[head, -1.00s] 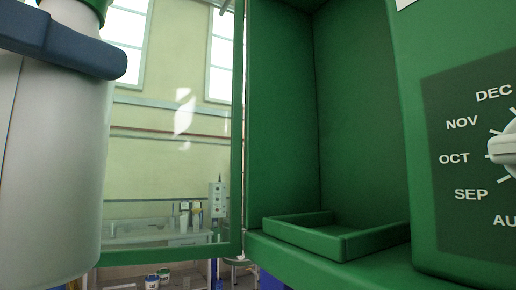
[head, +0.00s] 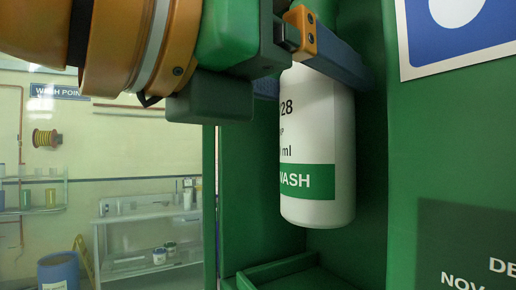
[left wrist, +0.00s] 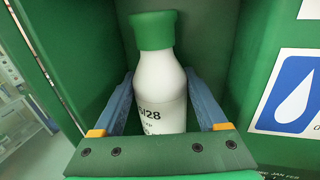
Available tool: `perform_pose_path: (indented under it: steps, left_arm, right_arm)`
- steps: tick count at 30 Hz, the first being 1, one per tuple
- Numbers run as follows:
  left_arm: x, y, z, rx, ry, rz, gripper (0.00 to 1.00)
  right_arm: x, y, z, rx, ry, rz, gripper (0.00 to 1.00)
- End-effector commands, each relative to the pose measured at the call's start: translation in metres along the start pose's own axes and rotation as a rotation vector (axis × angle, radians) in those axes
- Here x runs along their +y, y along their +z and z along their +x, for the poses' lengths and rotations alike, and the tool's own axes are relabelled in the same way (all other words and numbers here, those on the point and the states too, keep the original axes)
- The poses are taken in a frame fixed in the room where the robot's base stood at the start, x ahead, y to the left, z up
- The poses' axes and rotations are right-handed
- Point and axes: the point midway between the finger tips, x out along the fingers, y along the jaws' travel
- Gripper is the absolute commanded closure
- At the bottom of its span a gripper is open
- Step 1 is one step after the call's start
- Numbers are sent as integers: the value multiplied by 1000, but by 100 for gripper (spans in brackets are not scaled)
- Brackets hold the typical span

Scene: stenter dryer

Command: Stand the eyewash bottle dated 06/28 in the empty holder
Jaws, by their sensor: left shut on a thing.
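A white eyewash bottle (head: 318,165) with a green label band hangs upright from my left gripper (head: 320,50), inside the green cabinet. Its print shows "28" in the head view and "/28" in the left wrist view; the rest of the date is partly cut off. In the left wrist view the bottle (left wrist: 158,85) has a green cap and stands between the two blue fingers, which are shut on it. The holder, a shallow green tray (head: 270,268), is below the bottle with a gap between them. Its front part is outside the picture. My right gripper is not in view.
The cabinet's right wall (head: 372,170) is close beside the bottle. A glazed green-framed door (head: 209,200) stands at the left. A sign with a white drop (left wrist: 290,92) and a month dial panel (head: 470,245) are at the right.

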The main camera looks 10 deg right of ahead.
Motion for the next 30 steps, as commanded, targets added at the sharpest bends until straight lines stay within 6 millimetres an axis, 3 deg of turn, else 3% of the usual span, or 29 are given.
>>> perform_pose_path:
  steps: [11,16,27,28,30]
  left_arm:
    - [-1,-34,2,-2,-1,2,100]
    - [0,-64,2,-3,-1,1,100]
    - [-2,-71,5,-3,0,1,100]
    - [-2,-72,6,0,1,1,20]
    - [-2,-71,6,0,1,1,1]
  right_arm:
    - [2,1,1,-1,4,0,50]
    - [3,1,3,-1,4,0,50]
    - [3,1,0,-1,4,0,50]
    - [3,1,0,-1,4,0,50]
    - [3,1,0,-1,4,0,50]
